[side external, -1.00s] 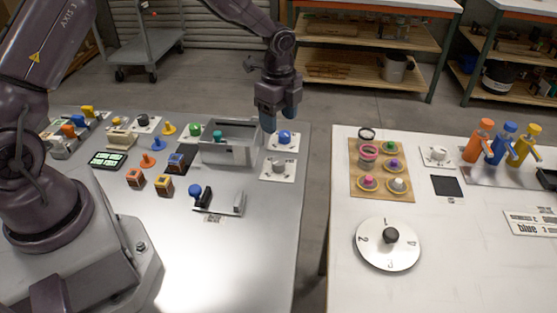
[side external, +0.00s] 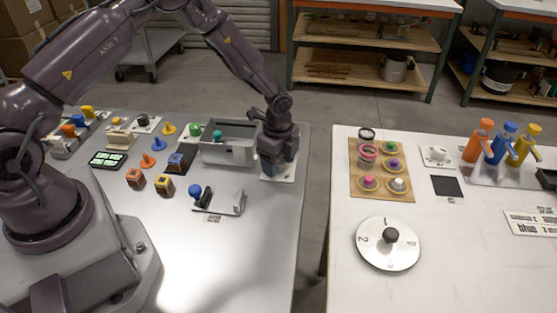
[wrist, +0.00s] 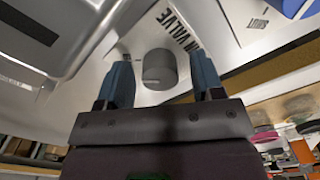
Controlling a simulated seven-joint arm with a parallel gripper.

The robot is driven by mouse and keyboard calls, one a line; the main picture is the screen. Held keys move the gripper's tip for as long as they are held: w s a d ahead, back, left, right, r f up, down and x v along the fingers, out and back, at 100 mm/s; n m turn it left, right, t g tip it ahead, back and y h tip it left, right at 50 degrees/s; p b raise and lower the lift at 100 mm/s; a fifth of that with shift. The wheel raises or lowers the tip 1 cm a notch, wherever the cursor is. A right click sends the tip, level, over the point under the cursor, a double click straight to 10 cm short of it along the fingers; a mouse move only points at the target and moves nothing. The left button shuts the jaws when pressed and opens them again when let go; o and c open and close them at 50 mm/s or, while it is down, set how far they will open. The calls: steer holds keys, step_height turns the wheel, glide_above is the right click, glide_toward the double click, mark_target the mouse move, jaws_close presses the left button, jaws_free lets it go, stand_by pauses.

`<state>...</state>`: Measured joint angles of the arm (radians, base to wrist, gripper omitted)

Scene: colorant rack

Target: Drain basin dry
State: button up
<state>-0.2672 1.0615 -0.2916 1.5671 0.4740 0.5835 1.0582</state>
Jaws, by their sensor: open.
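The basin (side external: 216,153) is a grey metal box near the back right of the left table. Its side also shows at upper left in the wrist view (wrist: 60,40); I cannot tell whether it holds water. A round grey knob (wrist: 159,68) sits on a white plate labelled with "VALVE". My gripper (side external: 277,164) is low over that plate, just right of the basin. In the wrist view its blue fingers are open, one on each side of the grey knob, apparently not touching it. In the side view the gripper hides the knob.
A bracket (side external: 226,204) with a blue-topped lever stands in front of the basin. Several small parts lie left. A gap separates the right table (side external: 455,260).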

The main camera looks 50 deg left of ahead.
steer(key=c, duration=0.9)
steer(key=shift+n, duration=0.3)
steer(key=n, duration=1.2)
steer(key=shift+n, duration=2.5)
